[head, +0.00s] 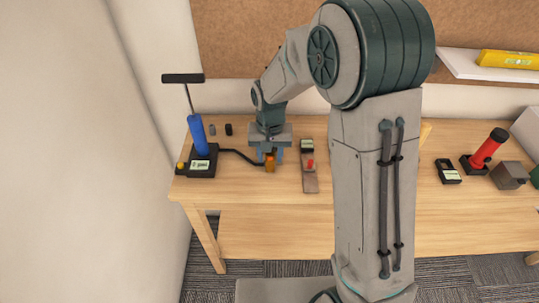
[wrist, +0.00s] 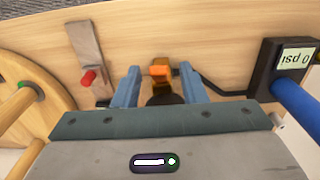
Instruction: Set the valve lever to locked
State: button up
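The small orange valve lever (head: 270,162) stands on the table at the end of a black hose from the blue pump (head: 201,136). In the wrist view the orange lever (wrist: 160,71) lies between the two blue fingers of my gripper (wrist: 160,76), with a gap on each side. The gripper (head: 268,153) points down at it in the head view and is open. A dark round part shows below the lever. The pump's display (wrist: 297,59) reads 0 psi. I cannot read any locked mark.
A grey plate with a red knob (wrist: 88,77) lies beside the gripper. A round wooden object (wrist: 25,100) with pegs is close by in the wrist view. A red cylinder (head: 488,148) and grey box stand at the right. My arm hides the middle of the table.

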jog(key=shift+f, duration=0.6)
grip_shut()
